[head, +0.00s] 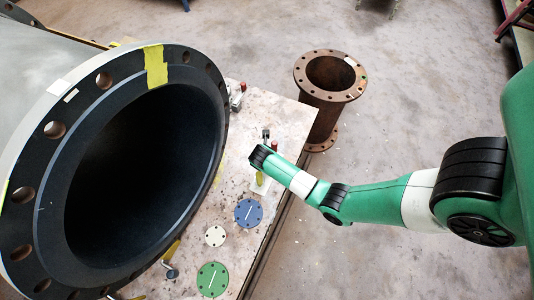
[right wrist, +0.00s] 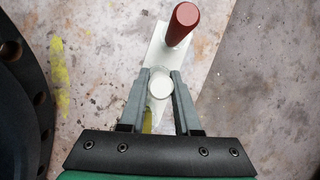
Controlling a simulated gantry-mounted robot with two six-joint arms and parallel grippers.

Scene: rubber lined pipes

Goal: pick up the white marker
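The white marker shows end-on as a round white top (right wrist: 160,83) in the right wrist view. It stands between the two fingers of my right gripper (right wrist: 159,76). The fingers flank it closely on both sides; whether they press on it I cannot tell. A white holder plate (right wrist: 155,50) lies beneath. In the head view my right gripper (head: 266,137) is over the table beside the large pipe, and the white marker cannot be made out there. My left gripper is not in view.
A red marker (right wrist: 182,24) stands just beyond the white one. A yellow item (right wrist: 148,121) is partly hidden between the fingers. The large pipe (head: 155,67) rises close on the left. Blue (head: 248,212), white (head: 215,236) and green (head: 212,279) discs lie nearer on the table.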

